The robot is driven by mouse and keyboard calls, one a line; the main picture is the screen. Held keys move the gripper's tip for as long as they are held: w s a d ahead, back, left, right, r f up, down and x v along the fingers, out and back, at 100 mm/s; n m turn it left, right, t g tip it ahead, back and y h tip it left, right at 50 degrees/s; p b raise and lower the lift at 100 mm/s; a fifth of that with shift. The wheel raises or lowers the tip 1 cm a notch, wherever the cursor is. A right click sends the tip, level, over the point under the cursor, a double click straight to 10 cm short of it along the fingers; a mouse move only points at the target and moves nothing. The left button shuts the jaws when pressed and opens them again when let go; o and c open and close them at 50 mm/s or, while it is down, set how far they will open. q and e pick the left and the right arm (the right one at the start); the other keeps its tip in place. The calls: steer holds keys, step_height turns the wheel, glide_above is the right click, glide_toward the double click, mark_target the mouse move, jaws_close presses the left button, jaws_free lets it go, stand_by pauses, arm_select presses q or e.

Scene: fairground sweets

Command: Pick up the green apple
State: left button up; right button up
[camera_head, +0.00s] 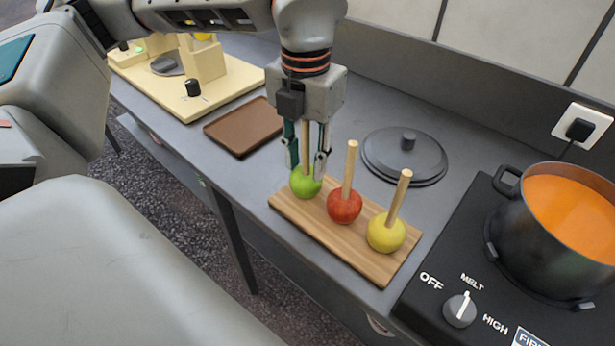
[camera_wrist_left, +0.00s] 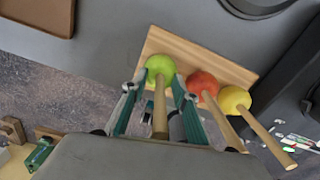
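The green apple (camera_head: 303,190) stands at the left end of a wooden board (camera_head: 352,250), with a wooden stick pointing up from it. It also shows in the left wrist view (camera_wrist_left: 160,66). My left gripper (camera_head: 306,172) points down over it, open, with one finger on each side of the stick and the tips close to the top of the apple. In the left wrist view, gaps show between the stick and both fingers (camera_wrist_left: 156,88). Whether a fingertip touches the apple cannot be told. My right gripper is not in view.
A red apple (camera_head: 344,205) and a yellow apple (camera_head: 386,232), both on sticks, stand beside it on the board. A dark round lid (camera_head: 425,160) lies behind. A pot (camera_head: 520,225) of orange liquid stands on a hotplate at right. A brown tray (camera_head: 243,128) lies left.

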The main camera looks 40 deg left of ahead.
arm_select(q)
jaws_close()
steer(key=shift+r, duration=0.1)
